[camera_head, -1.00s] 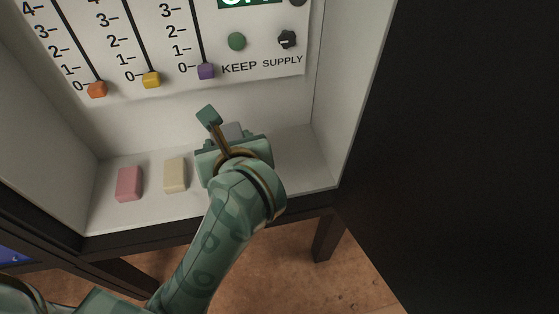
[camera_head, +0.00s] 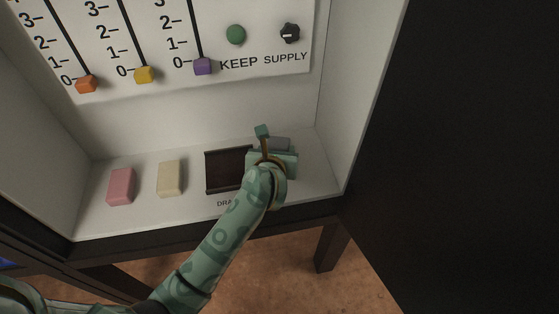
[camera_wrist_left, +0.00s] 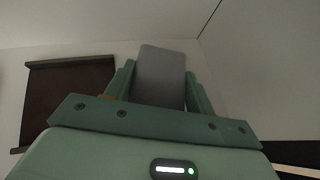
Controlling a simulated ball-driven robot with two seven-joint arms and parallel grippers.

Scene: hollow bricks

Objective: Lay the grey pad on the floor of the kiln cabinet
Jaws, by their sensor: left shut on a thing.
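My left gripper (camera_head: 272,153) is shut on the grey pad (camera_head: 275,143), over the right part of the floor (camera_head: 310,178) of the white kiln cabinet. The pad shows only in part in the head view, behind the gripper. In the left wrist view the grey pad (camera_wrist_left: 160,75) stands between the two green fingers of the left gripper (camera_wrist_left: 160,92). Whether the pad touches the floor or hangs above it cannot be told. My right gripper is not in view.
A dark recess (camera_head: 225,168) lies left of the gripper, with a partly hidden label before it. A cream block (camera_head: 171,179) and a pink block (camera_head: 121,186) stand further left. The back panel (camera_head: 250,85) carries sliders and knobs. The right wall (camera_head: 350,90) is close.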

